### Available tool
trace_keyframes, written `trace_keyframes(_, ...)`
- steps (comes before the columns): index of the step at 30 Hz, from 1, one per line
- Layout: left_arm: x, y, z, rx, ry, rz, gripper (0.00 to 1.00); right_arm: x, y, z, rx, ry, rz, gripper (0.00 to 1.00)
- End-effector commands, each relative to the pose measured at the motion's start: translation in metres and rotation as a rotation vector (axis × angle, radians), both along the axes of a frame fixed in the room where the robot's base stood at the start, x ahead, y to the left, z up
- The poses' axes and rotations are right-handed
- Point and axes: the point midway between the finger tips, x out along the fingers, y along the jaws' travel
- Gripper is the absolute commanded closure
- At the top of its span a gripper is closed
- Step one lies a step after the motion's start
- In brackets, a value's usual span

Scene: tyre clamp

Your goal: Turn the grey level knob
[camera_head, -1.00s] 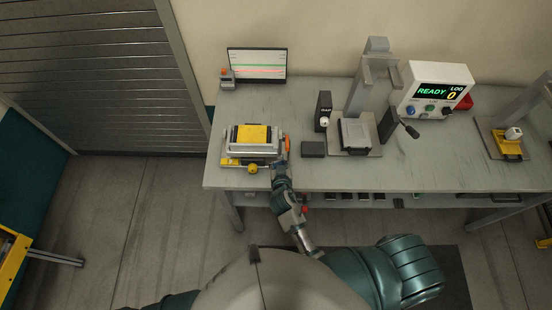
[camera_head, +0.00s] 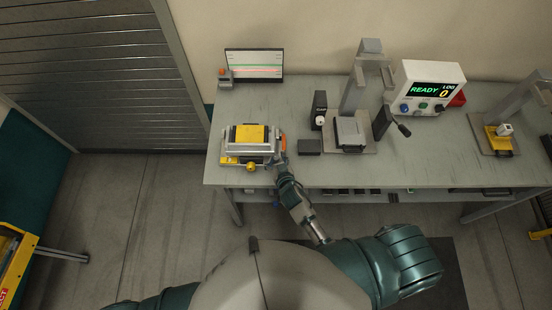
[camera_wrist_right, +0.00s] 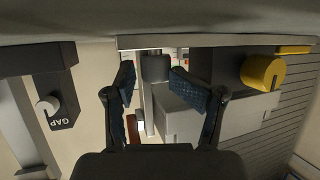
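A grey and yellow device (camera_head: 233,146) sits on the bench at the left, with a yellow knob (camera_head: 250,167) at its front. The yellow knob also shows at the right of the right wrist view (camera_wrist_right: 263,73). A dark grey cylindrical knob (camera_wrist_right: 156,67) lies between the fingertip pads in the right wrist view; in the head view it is hidden. My right gripper (camera_head: 277,161) is at the device's front right corner. In the right wrist view its fingers (camera_wrist_right: 155,88) are spread around the grey knob, with gaps visible on both sides. My left gripper is out of view.
A black box marked GAP with a pale knob (camera_wrist_right: 48,105) stands right of the device; it shows in the head view too (camera_head: 319,108). A small dark block (camera_head: 309,147), a clamp stand (camera_head: 352,95) and a READY display box (camera_head: 433,84) are farther right. A monitor (camera_head: 255,65) stands behind.

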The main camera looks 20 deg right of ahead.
Motion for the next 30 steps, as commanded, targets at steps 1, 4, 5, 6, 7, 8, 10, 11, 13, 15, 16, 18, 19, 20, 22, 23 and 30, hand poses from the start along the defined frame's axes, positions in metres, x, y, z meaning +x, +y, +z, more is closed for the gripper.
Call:
trace_keyframes(1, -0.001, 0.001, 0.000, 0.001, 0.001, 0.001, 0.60, 0.000, 0.000, 0.000, 0.000, 0.000, -0.001, 0.46)
trace_keyframes(4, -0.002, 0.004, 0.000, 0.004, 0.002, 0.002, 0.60, -0.003, -0.001, 0.001, 0.000, 0.000, -0.001, 0.46)
trace_keyframes(5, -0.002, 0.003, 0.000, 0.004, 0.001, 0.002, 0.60, -0.005, -0.001, 0.002, -0.001, 0.001, -0.002, 0.46)
trace_keyframes(6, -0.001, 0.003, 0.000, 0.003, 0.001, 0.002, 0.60, -0.009, -0.001, 0.003, -0.001, 0.001, -0.002, 0.46)
trace_keyframes(7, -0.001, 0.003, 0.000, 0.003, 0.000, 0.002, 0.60, -0.013, -0.001, 0.004, 0.000, 0.001, -0.002, 0.46)
trace_keyframes(8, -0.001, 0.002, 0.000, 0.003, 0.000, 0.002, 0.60, -0.018, -0.001, 0.006, 0.000, 0.002, -0.002, 0.46)
trace_keyframes(10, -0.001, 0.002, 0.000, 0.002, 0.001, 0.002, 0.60, -0.031, -0.001, 0.011, 0.000, 0.002, -0.002, 0.46)
trace_keyframes(11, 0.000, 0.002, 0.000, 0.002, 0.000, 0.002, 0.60, -0.037, -0.001, 0.014, 0.000, 0.002, -0.001, 0.46)
trace_keyframes(13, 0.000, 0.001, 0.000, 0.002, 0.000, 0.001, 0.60, -0.053, -0.001, 0.020, 0.001, 0.002, -0.002, 0.46)
trace_keyframes(15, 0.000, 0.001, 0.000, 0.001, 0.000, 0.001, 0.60, -0.067, -0.001, 0.026, 0.000, 0.003, -0.001, 0.46)
trace_keyframes(16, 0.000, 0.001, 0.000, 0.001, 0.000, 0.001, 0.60, -0.073, -0.001, 0.029, 0.000, 0.002, -0.001, 0.46)
trace_keyframes(18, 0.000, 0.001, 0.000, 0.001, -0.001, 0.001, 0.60, -0.085, -0.001, 0.034, 0.000, 0.003, -0.001, 0.46)
trace_keyframes(19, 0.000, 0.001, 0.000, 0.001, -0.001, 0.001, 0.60, -0.090, -0.001, 0.036, 0.000, 0.002, -0.001, 0.46)
trace_keyframes(20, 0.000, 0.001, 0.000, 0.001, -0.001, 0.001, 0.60, -0.094, -0.001, 0.037, 0.000, 0.003, 0.000, 0.46)
trace_keyframes(22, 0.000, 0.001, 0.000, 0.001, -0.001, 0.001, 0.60, -0.102, -0.001, 0.041, 0.000, 0.002, 0.000, 0.46)
trace_keyframes(23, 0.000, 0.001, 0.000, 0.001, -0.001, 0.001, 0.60, -0.105, -0.001, 0.042, 0.000, 0.003, 0.000, 0.46)
trace_keyframes(30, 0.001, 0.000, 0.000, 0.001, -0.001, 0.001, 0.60, -0.111, -0.001, 0.045, -0.001, 0.001, 0.000, 0.46)
